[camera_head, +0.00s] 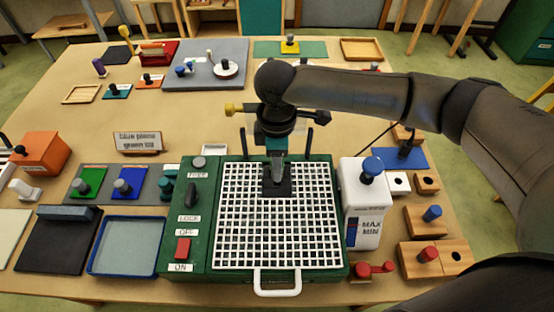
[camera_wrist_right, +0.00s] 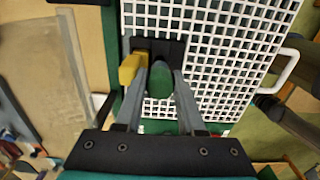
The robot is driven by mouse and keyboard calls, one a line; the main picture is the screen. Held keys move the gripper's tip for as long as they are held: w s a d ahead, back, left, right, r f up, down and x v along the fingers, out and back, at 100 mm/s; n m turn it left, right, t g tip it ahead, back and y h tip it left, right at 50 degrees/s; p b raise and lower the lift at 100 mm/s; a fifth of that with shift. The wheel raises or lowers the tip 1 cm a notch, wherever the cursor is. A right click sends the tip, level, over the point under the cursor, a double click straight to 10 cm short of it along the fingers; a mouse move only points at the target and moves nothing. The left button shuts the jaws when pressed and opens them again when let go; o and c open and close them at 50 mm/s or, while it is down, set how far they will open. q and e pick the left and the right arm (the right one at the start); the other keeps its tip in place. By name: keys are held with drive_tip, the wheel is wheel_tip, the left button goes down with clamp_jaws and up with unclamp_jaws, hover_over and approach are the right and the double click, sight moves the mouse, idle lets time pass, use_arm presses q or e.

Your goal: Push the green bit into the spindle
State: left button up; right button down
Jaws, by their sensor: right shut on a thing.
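My right gripper (camera_head: 277,160) points down over the green machine (camera_head: 200,235), at the back middle of its white grid (camera_head: 275,235). In the right wrist view the two fingers (camera_wrist_right: 160,100) stand on either side of a dark green rounded piece, seemingly the green bit (camera_wrist_right: 161,80), and are closed on it. The bit is in front of a black block (camera_wrist_right: 172,48) set in the grid; the block also shows under the gripper in the head view (camera_head: 277,188). The spindle is not clearly visible, so I cannot tell whether the bit is in it. My left gripper is not in view.
A yellow knob (camera_head: 233,108) sticks out left of my right wrist; dark posts stand behind the grid. A white tank (camera_head: 365,205) stands right of the machine. A red switch (camera_head: 183,248) and a dark lever (camera_head: 191,195) are on its left panel. A blue tray (camera_head: 122,270) lies further left.

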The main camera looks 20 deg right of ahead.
drive_tip(key=shift+f, duration=0.95)
drive_tip(key=shift+r, duration=0.1)
drive_tip(key=shift+r+p, duration=0.55)
drive_tip(key=shift+p, duration=0.4)
idle(0.5)
drive_tip(key=shift+p, duration=0.5)
idle(0.5)
drive_tip(key=shift+p, duration=0.5)
idle(0.4)
